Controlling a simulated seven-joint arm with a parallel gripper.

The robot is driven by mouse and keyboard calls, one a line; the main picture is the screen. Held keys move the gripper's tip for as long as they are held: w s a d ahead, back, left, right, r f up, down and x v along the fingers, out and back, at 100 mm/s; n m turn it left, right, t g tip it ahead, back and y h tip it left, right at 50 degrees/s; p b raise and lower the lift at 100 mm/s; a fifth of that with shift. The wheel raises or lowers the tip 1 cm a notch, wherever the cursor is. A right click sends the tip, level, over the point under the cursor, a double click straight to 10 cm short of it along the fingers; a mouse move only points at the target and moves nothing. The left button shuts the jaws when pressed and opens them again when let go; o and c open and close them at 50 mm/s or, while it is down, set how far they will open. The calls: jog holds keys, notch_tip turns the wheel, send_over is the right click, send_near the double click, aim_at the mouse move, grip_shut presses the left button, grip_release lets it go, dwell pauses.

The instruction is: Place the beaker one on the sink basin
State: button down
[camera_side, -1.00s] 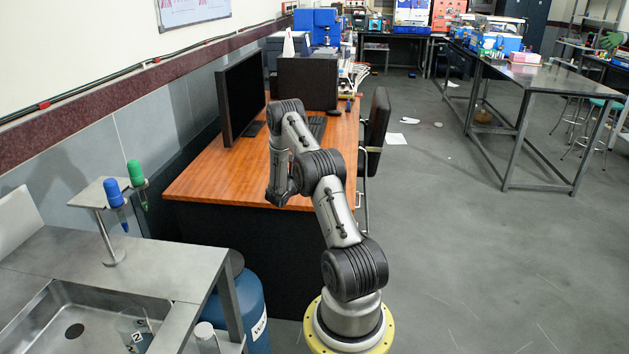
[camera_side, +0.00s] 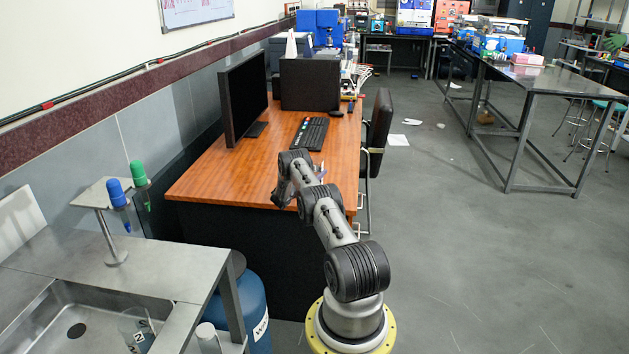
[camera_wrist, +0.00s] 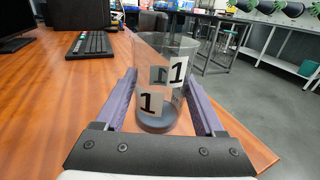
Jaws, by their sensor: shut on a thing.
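The beaker one (camera_wrist: 153,109) is clear glass with a dark base and labels reading "1". In the wrist view it stands upright between the two purple fingers of my gripper (camera_wrist: 160,88), which is shut on it. The wooden desk shows behind and below; I cannot tell whether the base is clear of it. In the side view my arm's end is over the desk's front right part, and the fingers and beaker are mostly hidden behind it. The sink basin (camera_side: 52,316) is at the lower left, well apart from my gripper.
A clear beaker (camera_side: 136,328) with a dark label stands in the basin's right part. A metal stand (camera_side: 108,225) holds blue-capped and green-capped tubes behind the basin. A blue drum (camera_side: 253,305) stands between sink and desk. The keyboard (camera_side: 310,133) and monitor (camera_side: 243,95) are on the desk (camera_side: 225,180).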

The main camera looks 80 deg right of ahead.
jog(key=shift+d+f, duration=0.25)
jog(key=shift+f, duration=1.5)
jog(key=shift+f, duration=0.15)
grip_release()
jog(key=shift+f, duration=0.1)
